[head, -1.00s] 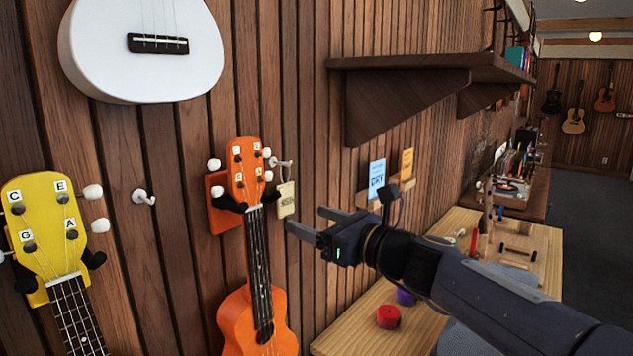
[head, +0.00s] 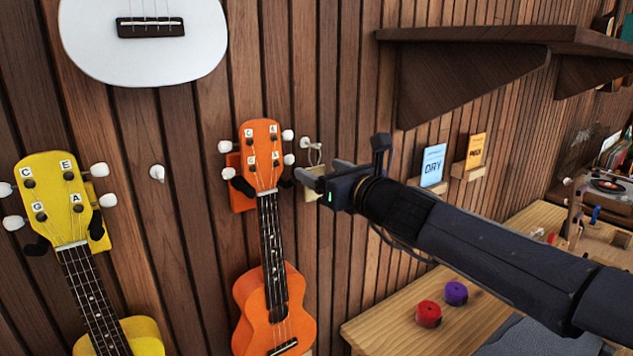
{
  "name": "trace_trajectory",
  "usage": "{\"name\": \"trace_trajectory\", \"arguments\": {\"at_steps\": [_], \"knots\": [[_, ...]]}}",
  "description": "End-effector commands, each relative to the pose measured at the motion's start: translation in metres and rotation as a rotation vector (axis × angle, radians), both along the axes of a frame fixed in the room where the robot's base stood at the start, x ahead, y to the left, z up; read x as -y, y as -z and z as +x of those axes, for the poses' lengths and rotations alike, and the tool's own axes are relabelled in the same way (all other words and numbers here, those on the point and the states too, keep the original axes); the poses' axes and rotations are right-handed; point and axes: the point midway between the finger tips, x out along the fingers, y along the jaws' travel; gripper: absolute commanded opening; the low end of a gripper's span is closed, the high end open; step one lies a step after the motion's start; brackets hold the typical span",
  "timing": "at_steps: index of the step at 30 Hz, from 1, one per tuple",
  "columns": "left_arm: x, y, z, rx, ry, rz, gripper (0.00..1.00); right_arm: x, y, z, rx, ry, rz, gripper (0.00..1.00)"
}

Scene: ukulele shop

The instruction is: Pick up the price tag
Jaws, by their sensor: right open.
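The price tag (head: 312,188) is a small cream tag hanging by a loop from a white wall peg (head: 306,143), just right of the orange ukulele's (head: 267,235) headstock. My right gripper (head: 318,172) comes in from the right with its open fingers at the tag, partly covering it. I cannot tell whether the fingers touch the tag or only overlap it in the picture. My left gripper is not in view.
A yellow ukulele (head: 75,240) hangs at left and a white one (head: 143,50) above. A dark shelf (head: 480,38) juts out at upper right. Blue (head: 433,165) and orange (head: 476,151) cards stand on small wall ledges. Red (head: 428,313) and purple (head: 456,293) rolls lie on the wooden bench (head: 385,325).

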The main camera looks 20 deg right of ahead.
Motion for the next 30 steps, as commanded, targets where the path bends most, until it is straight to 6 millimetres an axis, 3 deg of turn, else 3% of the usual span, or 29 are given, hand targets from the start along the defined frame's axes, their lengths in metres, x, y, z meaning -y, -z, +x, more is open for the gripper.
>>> {"name": "trace_trajectory", "arguments": {"at_steps": [4, 11, 22, 30], "knots": [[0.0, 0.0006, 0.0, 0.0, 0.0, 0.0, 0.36, -0.0058, -0.0001, 0.0132, 0.001, -0.002, 0.0, 0.67], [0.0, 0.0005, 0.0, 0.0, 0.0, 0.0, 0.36, -0.0058, -0.0005, 0.0146, 0.001, -0.001, -0.001, 0.67], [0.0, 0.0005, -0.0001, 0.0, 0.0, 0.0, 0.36, -0.0055, -0.0003, 0.0143, 0.001, -0.001, -0.001, 0.2], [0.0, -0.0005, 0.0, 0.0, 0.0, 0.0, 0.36, -0.0054, -0.0014, 0.0144, 0.001, -0.001, -0.001, 0.2]]}}
